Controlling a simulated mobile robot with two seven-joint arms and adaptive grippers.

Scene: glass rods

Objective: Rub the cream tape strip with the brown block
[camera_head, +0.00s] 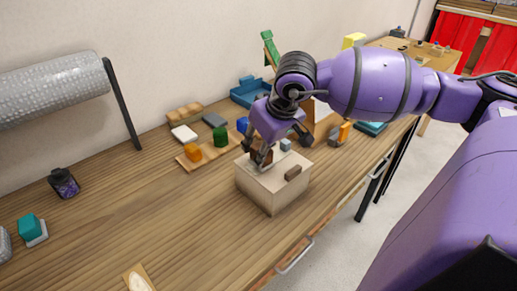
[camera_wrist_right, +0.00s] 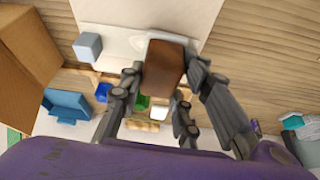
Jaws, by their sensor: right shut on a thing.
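My right gripper (camera_head: 264,163) is low over the top of a pale wooden box (camera_head: 256,195). It is shut on the brown block, which shows clearly between its fingers in the right wrist view, where the brown block (camera_wrist_right: 163,68) lies close to the box top. I cannot tell whether the block touches the surface. A pale strip (camera_wrist_right: 138,41), seemingly the cream tape, shows on the box top beside the block and is partly hidden by it. My left gripper is not in view.
A wooden tray (camera_head: 190,164) with coloured blocks stands behind left. A purple jar (camera_head: 64,183) is far left. The table's middle left is clear.

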